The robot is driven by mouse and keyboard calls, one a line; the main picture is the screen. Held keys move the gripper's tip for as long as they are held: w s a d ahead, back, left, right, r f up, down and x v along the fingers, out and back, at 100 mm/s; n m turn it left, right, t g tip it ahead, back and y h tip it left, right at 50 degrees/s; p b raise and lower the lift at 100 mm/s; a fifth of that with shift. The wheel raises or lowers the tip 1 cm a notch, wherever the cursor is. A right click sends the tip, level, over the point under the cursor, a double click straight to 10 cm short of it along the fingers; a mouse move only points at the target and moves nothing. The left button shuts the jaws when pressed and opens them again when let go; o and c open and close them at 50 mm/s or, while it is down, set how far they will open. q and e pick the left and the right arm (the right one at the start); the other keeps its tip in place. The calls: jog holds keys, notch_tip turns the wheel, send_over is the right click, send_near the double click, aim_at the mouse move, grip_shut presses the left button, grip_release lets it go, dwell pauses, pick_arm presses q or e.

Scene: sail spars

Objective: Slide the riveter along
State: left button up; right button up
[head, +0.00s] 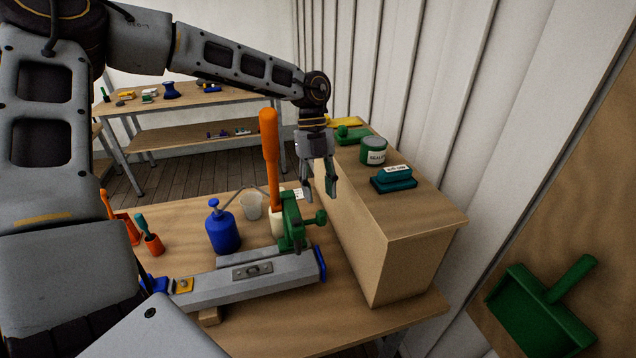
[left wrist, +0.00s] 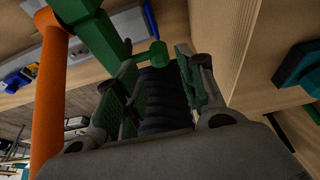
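The green riveter (head: 293,226) with its tall orange handle (head: 270,160) stands on the grey spar (head: 225,287), near the spar's blue end cap (head: 321,263). In the left wrist view its orange handle (left wrist: 50,100) runs down the left side and its green body (left wrist: 95,32) is at the top. My left gripper (head: 319,194) points down just right of and above the riveter, fingers apart, with no hold on it visible. In the left wrist view a black ribbed part shows between the green-padded fingers; I cannot tell what it is. My right gripper is not in view.
A tall wooden box (head: 385,240) stands close right of my left gripper, with a sealant tin (head: 374,151) and a teal block (head: 393,180) on top. An orange pot (head: 154,244) is left.

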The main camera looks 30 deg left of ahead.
aim_at(320, 209)
pick_arm(q)
jog(key=shift+b+x, duration=1.05)
jog(key=shift+x, duration=1.6)
jog(key=shift+f, duration=0.1)
jog(key=c, duration=0.8)
